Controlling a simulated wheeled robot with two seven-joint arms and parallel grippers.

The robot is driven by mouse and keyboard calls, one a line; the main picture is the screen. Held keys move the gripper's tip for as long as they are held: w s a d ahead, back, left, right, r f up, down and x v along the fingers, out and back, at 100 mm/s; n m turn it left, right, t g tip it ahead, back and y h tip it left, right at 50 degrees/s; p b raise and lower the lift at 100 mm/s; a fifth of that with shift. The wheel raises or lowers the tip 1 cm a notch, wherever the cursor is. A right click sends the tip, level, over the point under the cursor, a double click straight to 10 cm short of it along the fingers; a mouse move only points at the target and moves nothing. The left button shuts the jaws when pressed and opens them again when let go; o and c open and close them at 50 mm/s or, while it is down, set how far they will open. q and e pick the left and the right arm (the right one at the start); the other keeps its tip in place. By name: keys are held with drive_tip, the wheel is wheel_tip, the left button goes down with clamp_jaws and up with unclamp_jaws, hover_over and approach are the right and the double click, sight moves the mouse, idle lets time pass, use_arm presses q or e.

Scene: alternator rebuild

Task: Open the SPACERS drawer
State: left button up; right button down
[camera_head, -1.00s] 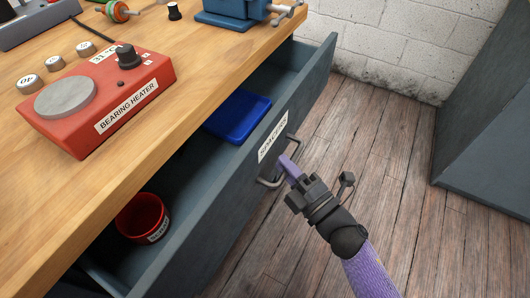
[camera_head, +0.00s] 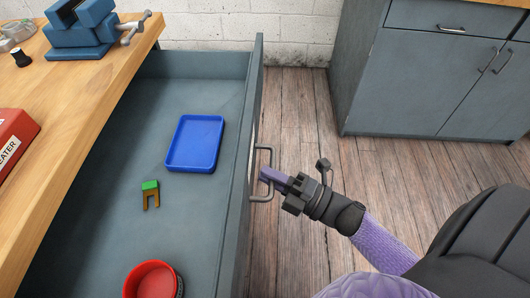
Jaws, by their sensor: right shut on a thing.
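The SPACERS drawer (camera_head: 125,215) stands pulled well out from the wooden workbench, and its inside shows. Its front panel is seen nearly edge-on, so the label cannot be read now. The drawer's bar handle (camera_head: 269,157) sticks out to the right of the front panel. Inside the drawer are a blue tray (camera_head: 196,143), a small green and brown forked piece (camera_head: 150,193), and a red round cup (camera_head: 153,281). My left gripper is not in view.
The wooden benchtop (camera_head: 75,110) carries a blue vise (camera_head: 82,30), a black knob (camera_head: 20,57) and the red bearing heater (camera_head: 12,140). A grey cabinet (camera_head: 420,75) stands at the back right. Bare floor (camera_head: 300,110) lies between drawer and cabinet.

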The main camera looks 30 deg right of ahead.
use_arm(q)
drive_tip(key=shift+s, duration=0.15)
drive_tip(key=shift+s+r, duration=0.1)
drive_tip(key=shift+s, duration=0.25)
use_arm(e)
drive_tip(key=c, duration=0.6)
unclamp_jaws()
drive_tip(key=shift+c, duration=0.2)
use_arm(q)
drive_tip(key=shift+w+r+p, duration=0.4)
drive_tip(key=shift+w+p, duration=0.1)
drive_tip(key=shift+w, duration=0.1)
use_arm(e)
drive_tip(key=v, duration=1)
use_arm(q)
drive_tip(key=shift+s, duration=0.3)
